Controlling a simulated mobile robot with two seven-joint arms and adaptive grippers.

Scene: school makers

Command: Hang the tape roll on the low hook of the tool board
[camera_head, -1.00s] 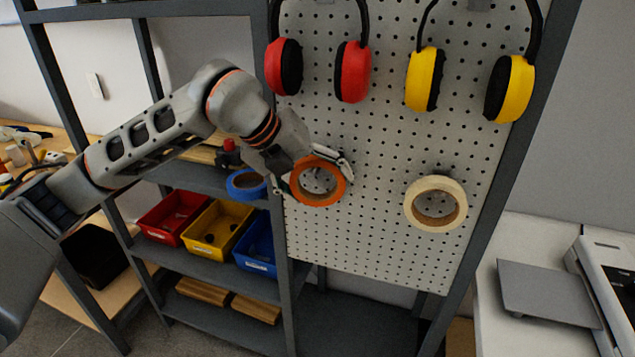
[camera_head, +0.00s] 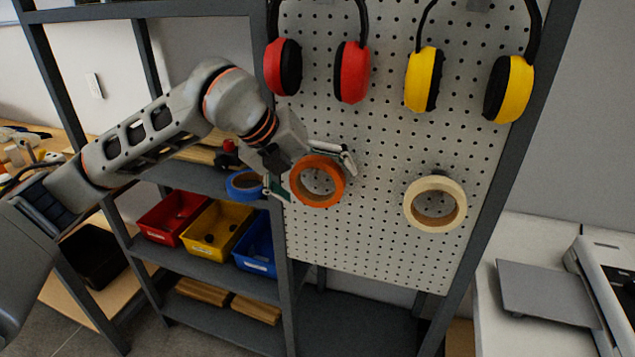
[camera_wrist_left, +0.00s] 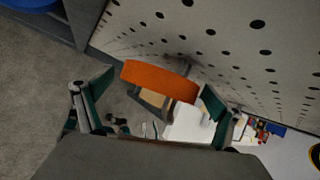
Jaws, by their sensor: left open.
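The orange tape roll (camera_head: 317,201) is at the lower left of the white tool board (camera_head: 380,250), its hole facing out. In the left wrist view the roll (camera_wrist_left: 160,80) is close to the board, between my fingers. My left gripper (camera_head: 313,175) is open around it, with gaps at the fingers in the left wrist view (camera_wrist_left: 155,100). A small peg shows behind the roll at the board (camera_wrist_left: 186,62). The roll seems to hang there, but its contact with the peg is hidden. My right gripper is not in view.
A cream tape roll (camera_head: 409,205) hangs at the right of the board. Red earmuffs (camera_head: 351,75) and yellow earmuffs (camera_head: 422,80) hang above. A blue tape roll (camera_head: 240,187) is on the shelf at left, above red, yellow and blue bins (camera_head: 256,262). The board's lower middle is clear.

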